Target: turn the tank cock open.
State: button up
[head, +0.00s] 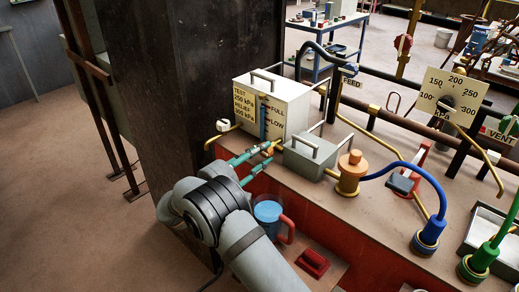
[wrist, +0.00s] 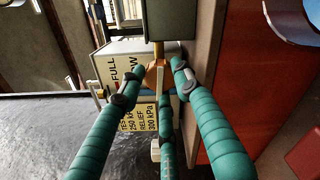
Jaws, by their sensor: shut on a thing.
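My gripper (head: 266,156) has teal fingers and reaches in from the lower left, at the front of the white tank (head: 240,96). In the wrist view my gripper (wrist: 155,85) is shut on the tank cock (wrist: 158,72), a small brass-orange body with a pale lever in line with the fingers. The cock sits on a brass pipe between the tank and a grey-green box (wrist: 175,18). In the head view the fingertips mostly hide the cock. The tank carries FULL and LOW marks and a blue level strip (head: 262,122).
The grey box (head: 304,157) with a handle stands close right of my gripper. A blue-filled jug (head: 268,210) with a red handle is just below my wrist. An orange-brown fitting (head: 350,172) with a blue hose stands further right. A dark column (head: 185,80) rises behind left.

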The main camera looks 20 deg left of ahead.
jog(key=shift+a+n+p, duration=0.1)
jog(key=shift+n+p, duration=0.2)
jog(key=shift+n, duration=0.4)
jog(key=o, duration=1.2)
jog(key=shift+c, duration=0.2)
jog(key=v, duration=1.2)
